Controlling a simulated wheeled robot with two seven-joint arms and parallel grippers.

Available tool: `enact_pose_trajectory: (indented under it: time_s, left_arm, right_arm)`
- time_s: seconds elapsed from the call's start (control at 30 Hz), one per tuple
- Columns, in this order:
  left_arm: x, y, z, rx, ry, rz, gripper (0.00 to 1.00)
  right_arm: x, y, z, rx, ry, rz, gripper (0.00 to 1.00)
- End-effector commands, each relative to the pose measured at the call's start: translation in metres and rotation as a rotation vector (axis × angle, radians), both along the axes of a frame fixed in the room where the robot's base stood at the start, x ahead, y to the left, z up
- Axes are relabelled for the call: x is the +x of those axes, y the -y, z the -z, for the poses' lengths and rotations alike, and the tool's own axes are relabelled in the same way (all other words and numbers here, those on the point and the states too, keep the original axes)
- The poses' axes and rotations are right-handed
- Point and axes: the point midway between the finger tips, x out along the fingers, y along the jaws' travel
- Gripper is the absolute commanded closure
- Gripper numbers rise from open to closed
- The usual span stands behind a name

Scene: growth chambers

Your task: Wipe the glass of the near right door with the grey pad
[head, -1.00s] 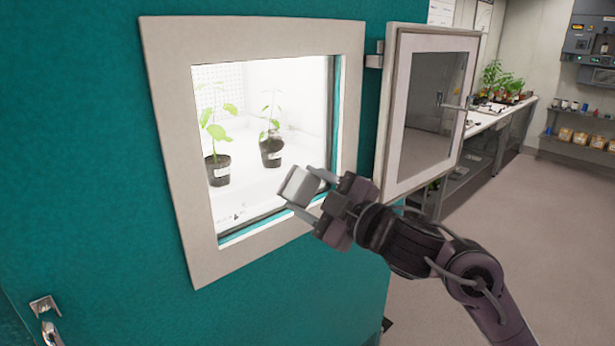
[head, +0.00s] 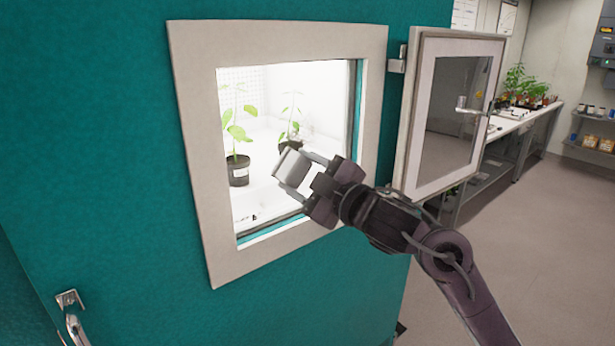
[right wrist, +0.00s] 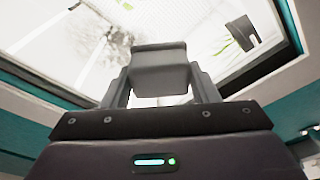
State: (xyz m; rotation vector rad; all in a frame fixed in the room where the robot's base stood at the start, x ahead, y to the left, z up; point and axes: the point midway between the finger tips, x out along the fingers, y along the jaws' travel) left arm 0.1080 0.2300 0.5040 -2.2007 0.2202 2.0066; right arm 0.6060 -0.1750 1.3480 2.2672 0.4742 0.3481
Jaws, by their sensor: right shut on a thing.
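My right gripper (head: 312,177) is shut on the grey pad (head: 292,168). It holds the pad up in front of the bright, pale-framed window (head: 192,160) of the teal chamber. The pad hides part of a potted plant behind it. In the right wrist view the pad (right wrist: 160,72) sits between the fingers of the right gripper (right wrist: 160,88), with the window beyond. I cannot tell whether the pad touches any glass. To the right, a pale-framed door (head: 415,125) with a dark glass pane (head: 448,120) stands swung open. My left gripper is out of view.
A potted plant (head: 237,170) stands inside the lit chamber. A metal handle (head: 72,315) sticks out at the lower left. A long bench (head: 525,122) with plants (head: 522,85) runs along the right wall. The floor (head: 545,260) at right is clear.

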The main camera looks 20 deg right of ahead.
Motion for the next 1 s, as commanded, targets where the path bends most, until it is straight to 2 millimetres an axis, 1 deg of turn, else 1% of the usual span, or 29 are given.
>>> enact_pose_trajectory:
  time_s: [0.57,1.0]
  left_arm:
    - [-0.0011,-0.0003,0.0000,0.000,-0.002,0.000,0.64]
    - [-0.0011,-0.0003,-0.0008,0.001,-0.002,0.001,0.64]
  right_arm:
    - [0.0011,-0.0005,-0.0003,0.000,0.001,0.001,0.64]
    - [0.0087,-0.0031,-0.0007,0.002,0.000,0.000,0.64]
